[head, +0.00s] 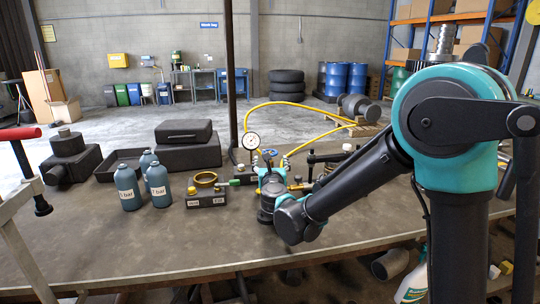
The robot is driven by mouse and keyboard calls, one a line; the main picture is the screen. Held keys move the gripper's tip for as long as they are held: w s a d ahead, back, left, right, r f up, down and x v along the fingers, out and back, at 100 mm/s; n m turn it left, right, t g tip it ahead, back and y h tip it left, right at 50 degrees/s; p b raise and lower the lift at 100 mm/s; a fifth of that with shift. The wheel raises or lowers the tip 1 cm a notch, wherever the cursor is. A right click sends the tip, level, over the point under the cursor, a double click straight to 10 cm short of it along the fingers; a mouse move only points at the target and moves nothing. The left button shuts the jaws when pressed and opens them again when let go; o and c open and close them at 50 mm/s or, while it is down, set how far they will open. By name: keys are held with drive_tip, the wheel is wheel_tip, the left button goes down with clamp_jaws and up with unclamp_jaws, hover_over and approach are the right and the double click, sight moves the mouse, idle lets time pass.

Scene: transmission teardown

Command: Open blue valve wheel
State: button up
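A small blue valve wheel (271,149) shows just right of the pressure gauge (251,141), above the fittings on the bench. My arm reaches in from the right, and my gripper (268,161) points away from the camera at the wheel. Its dark fingertips look close below and in front of the blue wheel. The view is too small to tell whether they touch it or how far they are spread. The lower part of the valve assembly is hidden behind my wrist.
The workbench (130,240) holds several blue-grey bottles (128,188), a block with a brass ring (206,180) and dark cases (188,155). A yellow hose (300,104) loops behind the fittings. A dark post (230,70) rises behind the gauge. The front left bench is clear.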

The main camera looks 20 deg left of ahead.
drive_tip(key=x, duration=0.6)
drive_tip(key=shift+w, duration=0.15)
drive_tip(key=c, duration=1.2)
drive_tip(key=shift+w+n+g+y, duration=0.1)
drive_tip(key=shift+n+g+y, duration=0.7)
drive_tip(key=shift+n+y, duration=0.6)
drive_tip(key=shift+n+g+y, duration=0.9)
drive_tip(key=shift+g+y, duration=0.2)
drive_tip(key=shift+y, duration=0.5)
